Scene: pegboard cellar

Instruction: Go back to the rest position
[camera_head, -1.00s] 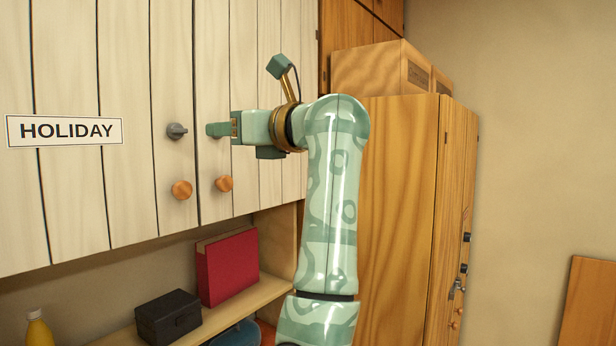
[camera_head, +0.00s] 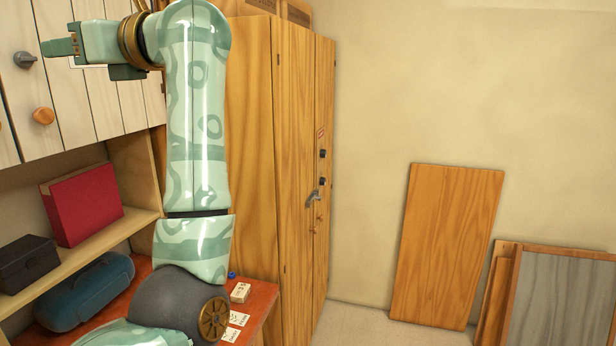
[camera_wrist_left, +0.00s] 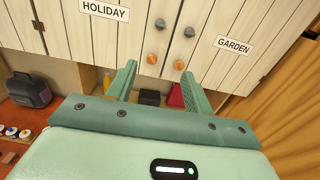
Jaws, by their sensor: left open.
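My left gripper (camera_head: 58,46) is at the upper left of the head view, in front of the white plank cabinet doors (camera_head: 95,105). Its fingers (camera_wrist_left: 160,84) stand apart in the left wrist view, with nothing between them. A grey turn knob (camera_head: 25,60) lies just left of the fingertips in the head view. An orange round knob (camera_head: 43,116) is below it. The wrist view shows two grey knobs (camera_wrist_left: 189,31) and two orange knobs (camera_wrist_left: 152,59) beyond the fingertips. My right gripper is in neither view.
A shelf below the cabinet holds a red box file (camera_head: 82,205) and a black box (camera_head: 27,262). A blue case (camera_head: 85,292) sits beneath. A tall wooden cupboard (camera_head: 250,150) stands right of my arm. Boards (camera_head: 447,245) lean on the far wall.

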